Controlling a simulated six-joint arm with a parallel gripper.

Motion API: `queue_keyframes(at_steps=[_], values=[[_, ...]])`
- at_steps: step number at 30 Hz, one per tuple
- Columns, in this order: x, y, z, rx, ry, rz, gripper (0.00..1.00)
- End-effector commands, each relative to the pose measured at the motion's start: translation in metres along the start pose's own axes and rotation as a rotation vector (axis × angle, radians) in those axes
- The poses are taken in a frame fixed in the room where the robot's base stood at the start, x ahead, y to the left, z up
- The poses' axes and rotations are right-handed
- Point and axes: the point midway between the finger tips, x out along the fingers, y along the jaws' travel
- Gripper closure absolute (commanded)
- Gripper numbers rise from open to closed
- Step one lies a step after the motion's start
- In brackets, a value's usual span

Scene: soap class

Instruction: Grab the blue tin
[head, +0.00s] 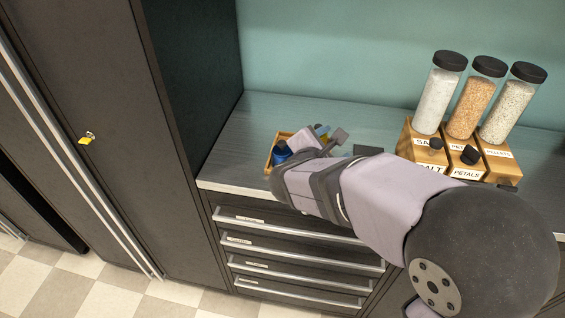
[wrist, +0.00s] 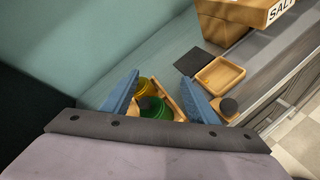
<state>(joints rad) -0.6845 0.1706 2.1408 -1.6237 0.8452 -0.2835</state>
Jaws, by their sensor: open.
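The blue tin (head: 281,152) is in a small wooden box (head: 269,158) near the left end of the counter. In the head view it shows just left of my gripper (head: 319,142), which partly covers the box. In the wrist view, my gripper (wrist: 160,88) is open, with its two blue fingers apart over the box. A green tin (wrist: 155,107) and a yellow tin (wrist: 146,85) show between the fingers. I cannot make out the blue tin in the wrist view; it may be hidden below the gripper's edge.
Labelled wooden dispensers (head: 427,148) with tall jars stand at the right. A tall dark cabinet (head: 190,75) borders the counter's left end.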

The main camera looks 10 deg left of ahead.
Motion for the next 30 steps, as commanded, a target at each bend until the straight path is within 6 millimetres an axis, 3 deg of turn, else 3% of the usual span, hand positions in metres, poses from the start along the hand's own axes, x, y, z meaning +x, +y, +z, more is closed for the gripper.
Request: queue_keyframes(at_steps=[3, 4, 9, 13, 22, 30], values=[[-0.017, 0.056, -0.036, -0.206, -0.008, 0.177, 0.46], [-0.022, 0.064, -0.048, -0.268, -0.009, 0.2, 0.46], [-0.037, 0.068, -0.099, -0.538, -0.009, 0.206, 0.46], [-0.042, 0.057, -0.123, -0.654, 0.0, 0.17, 0.46], [-0.043, 0.047, -0.137, -0.724, 0.005, 0.139, 0.46], [-0.024, 0.049, -0.137, -0.721, 0.006, 0.138, 0.46]])
